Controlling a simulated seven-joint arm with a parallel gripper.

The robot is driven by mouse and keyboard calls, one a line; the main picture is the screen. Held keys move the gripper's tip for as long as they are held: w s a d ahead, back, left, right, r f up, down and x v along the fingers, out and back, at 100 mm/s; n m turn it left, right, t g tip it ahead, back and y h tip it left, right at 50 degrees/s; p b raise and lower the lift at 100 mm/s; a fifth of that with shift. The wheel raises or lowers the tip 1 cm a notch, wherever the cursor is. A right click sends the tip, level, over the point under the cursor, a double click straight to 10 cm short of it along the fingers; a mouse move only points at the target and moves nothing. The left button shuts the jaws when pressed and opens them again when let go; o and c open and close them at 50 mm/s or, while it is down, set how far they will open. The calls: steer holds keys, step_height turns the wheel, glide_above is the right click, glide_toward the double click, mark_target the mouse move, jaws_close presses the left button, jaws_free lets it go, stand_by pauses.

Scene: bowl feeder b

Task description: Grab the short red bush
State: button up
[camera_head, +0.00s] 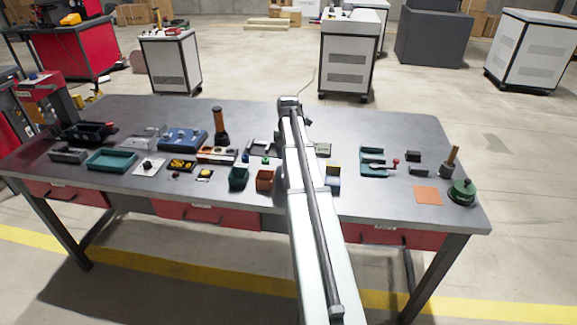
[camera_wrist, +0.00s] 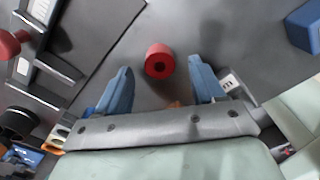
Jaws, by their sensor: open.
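The short red bush (camera_wrist: 159,62), a small cylinder with a dark hole, is on the grey tabletop in the wrist view. My gripper (camera_wrist: 160,67) is open, with one blue finger to the left of the bush and one to the right. A gap shows between the bush and each finger in this view, and nothing is held. I cannot tell how far the fingertips are above the table. In the head view my arm reaches over the table's middle. I cannot make out the bush or the fingers there.
In the wrist view a blue block (camera_wrist: 304,27) is at the upper right and a grey bracket (camera_wrist: 48,77) at the left. The head view shows a teal tray (camera_head: 111,160), a brown-topped post (camera_head: 219,127) and an orange square (camera_head: 428,195) on the table (camera_head: 340,118).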

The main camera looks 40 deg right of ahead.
step_height(320, 180, down, 2)
steer(key=shift+f, duration=0.15)
steer(key=c, duration=1.1)
steer(key=shift+c, duration=0.2)
